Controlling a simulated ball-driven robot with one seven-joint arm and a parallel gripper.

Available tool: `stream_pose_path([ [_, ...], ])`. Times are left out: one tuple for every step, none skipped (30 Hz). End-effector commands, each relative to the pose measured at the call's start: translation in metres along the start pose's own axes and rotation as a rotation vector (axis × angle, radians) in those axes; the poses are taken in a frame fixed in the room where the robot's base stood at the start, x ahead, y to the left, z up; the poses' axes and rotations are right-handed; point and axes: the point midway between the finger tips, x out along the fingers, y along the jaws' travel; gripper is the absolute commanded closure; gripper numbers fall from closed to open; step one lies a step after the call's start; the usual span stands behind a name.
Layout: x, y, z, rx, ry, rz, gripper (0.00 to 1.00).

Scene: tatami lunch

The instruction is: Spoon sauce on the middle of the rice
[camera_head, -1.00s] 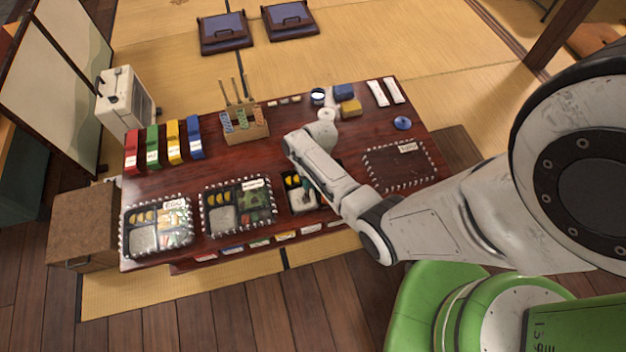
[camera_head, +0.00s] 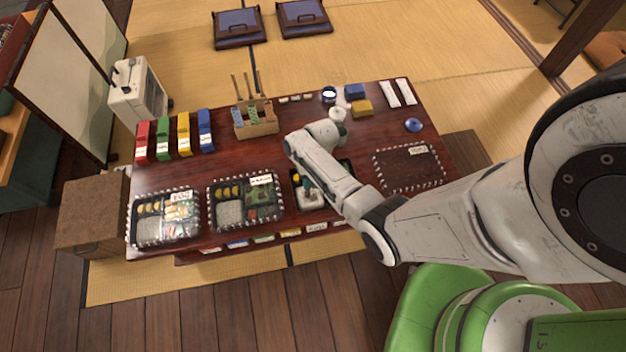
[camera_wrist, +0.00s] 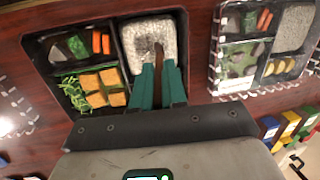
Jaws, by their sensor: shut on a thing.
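My gripper (camera_wrist: 160,70) is shut on a brown spoon (camera_wrist: 160,62), held between its green fingers. The spoon's end is over the rice (camera_wrist: 150,38), a pale grainy block in one compartment of a black lunch box (camera_wrist: 116,36). A dark brown patch shows at the spoon's end; I cannot tell whether it is the spoon's bowl or sauce, or whether it touches the rice. Other compartments hold orange squares (camera_wrist: 100,88), carrot sticks and greens. In the head view, the box (camera_head: 297,205) is partly hidden under my arm, with the gripper (camera_head: 307,184) above its rice.
Two filled lunch boxes (camera_head: 208,212) (camera_head: 133,232) stand to the left. A white round pot (camera_head: 338,114) stands behind my arm.

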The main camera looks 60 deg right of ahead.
Motion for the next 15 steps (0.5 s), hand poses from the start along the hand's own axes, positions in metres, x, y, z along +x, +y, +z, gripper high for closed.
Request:
stream_pose_path([
  [0.0007,-0.0005,0.0004,0.0,-0.001,-0.001,1.0],
  [0.0007,-0.0005,0.0004,0.0,-0.001,-0.001,1.0],
  [0.0007,-0.0004,0.0005,0.0,-0.001,-0.001,1.0],
  [0.0007,-0.0004,0.0005,0.0,-0.001,-0.001,1.0],
  [0.0008,-0.0004,0.0006,0.0,-0.001,-0.001,1.0],
  [0.0008,-0.0004,0.0006,0.0,-0.001,-0.001,1.0],
  [0.0008,-0.0005,0.0006,0.0,-0.001,-0.001,1.0],
  [0.0009,-0.0007,0.0007,0.0,-0.001,-0.001,1.0],
  [0.0009,-0.0012,0.0007,-0.001,-0.002,-0.001,1.0],
  [0.001,-0.0018,0.0006,-0.001,-0.002,-0.001,1.0],
  [0.001,-0.0026,0.0006,-0.001,-0.002,-0.001,1.0],
  [0.0011,-0.0038,0.0005,-0.001,-0.002,-0.001,1.0],
  [0.0012,-0.0049,0.0003,-0.001,-0.001,-0.001,1.0],
  [0.0013,-0.0062,0.0002,-0.001,-0.001,-0.001,1.0],
  [0.0014,-0.0081,0.0,-0.001,-0.001,-0.001,1.0],
])
